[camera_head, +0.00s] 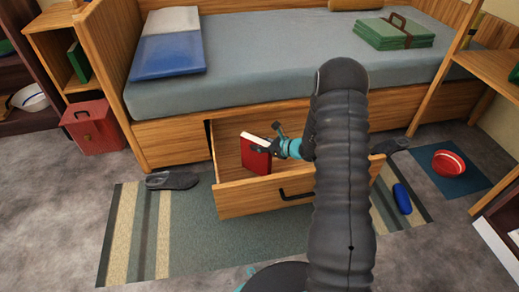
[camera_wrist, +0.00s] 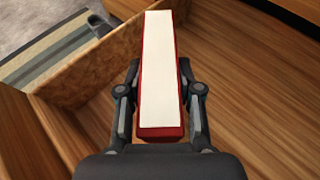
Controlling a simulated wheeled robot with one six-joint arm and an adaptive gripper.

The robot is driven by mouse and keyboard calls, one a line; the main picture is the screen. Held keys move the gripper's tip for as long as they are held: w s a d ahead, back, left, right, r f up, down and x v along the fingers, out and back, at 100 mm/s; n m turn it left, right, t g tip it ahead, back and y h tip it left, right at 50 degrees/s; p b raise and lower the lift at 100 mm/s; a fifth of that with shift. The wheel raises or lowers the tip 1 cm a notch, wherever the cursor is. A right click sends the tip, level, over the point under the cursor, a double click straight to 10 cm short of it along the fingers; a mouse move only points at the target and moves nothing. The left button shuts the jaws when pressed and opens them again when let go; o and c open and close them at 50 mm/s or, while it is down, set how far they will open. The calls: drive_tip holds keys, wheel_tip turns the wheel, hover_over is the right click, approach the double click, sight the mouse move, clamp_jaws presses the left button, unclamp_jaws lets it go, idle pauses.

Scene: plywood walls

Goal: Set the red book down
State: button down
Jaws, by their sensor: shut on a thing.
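The red book (camera_head: 255,156) is upright in or just over the open drawer (camera_head: 272,194) under the bed, near its left side. In the wrist view the red book (camera_wrist: 160,75) shows its pale page edge, with red cover along the sides and near end. My gripper (camera_wrist: 160,95) has one finger on each side of the book and is shut on it. In the head view my gripper (camera_head: 272,145) reaches the book from the right. The drawer's wooden floor (camera_wrist: 245,80) lies below the book. I cannot tell whether the book's lower edge touches it.
The bed (camera_head: 260,70) stands behind the drawer, with a blue and white folded item (camera_head: 170,55) and a green bundle (camera_head: 392,33) on it. A slipper (camera_head: 172,180) lies left of the drawer.

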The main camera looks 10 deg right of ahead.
drive_tip(key=shift+f, duration=1)
drive_tip(key=shift+f, duration=0.2)
drive_tip(key=c, duration=0.8)
unclamp_jaws()
drive_tip(key=shift+o, duration=0.2)
drive_tip(key=shift+r, duration=0.15)
